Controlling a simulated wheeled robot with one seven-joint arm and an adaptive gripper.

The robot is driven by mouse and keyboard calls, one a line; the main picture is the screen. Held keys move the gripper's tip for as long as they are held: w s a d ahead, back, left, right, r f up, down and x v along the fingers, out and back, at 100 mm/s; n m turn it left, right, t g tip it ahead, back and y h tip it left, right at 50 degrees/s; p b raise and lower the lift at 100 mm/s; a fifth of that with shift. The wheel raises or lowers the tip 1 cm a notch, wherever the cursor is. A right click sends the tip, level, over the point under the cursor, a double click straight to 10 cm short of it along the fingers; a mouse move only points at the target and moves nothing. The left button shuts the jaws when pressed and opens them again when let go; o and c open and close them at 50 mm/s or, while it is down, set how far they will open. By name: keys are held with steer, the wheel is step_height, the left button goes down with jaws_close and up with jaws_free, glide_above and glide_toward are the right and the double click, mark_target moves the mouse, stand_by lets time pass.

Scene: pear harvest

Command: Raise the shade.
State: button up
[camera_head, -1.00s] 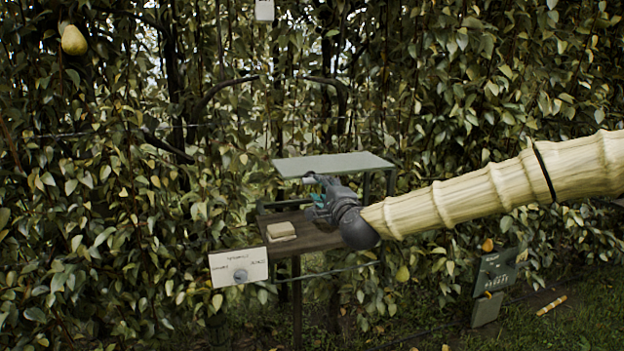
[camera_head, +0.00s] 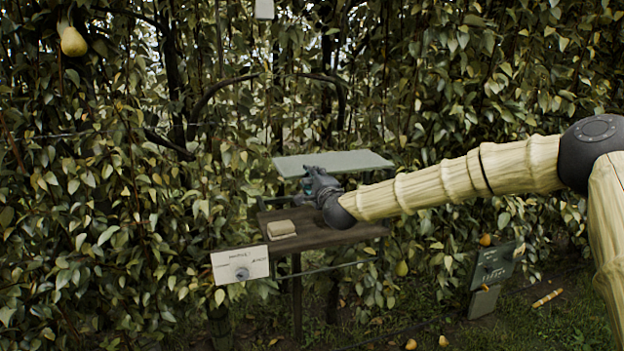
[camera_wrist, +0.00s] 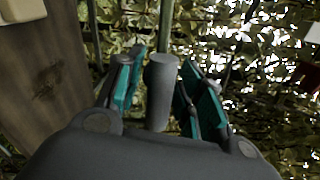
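A flat grey-green panel (camera_head: 335,163), which looks like the shade, lies roughly level above a brown wooden shelf (camera_head: 345,236). My gripper (camera_head: 312,184) is just under the panel's front left part, above the shelf. In the wrist view, my gripper's two teal-padded fingers (camera_wrist: 163,92) stand apart on either side of a grey cylindrical post or handle (camera_wrist: 160,88). I cannot tell whether the pads press on it, or how it joins the panel. My gripper hides part of the panel's supports in the head view.
A beige block (camera_head: 281,229) lies on the shelf's left end. Dense foliage surrounds the shelf, with a pear (camera_head: 73,41) at upper left. A dark board (camera_head: 494,267) stands low right.

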steer(key=shift+c, duration=0.5)
jaws_close()
steer(key=shift+f, duration=0.1)
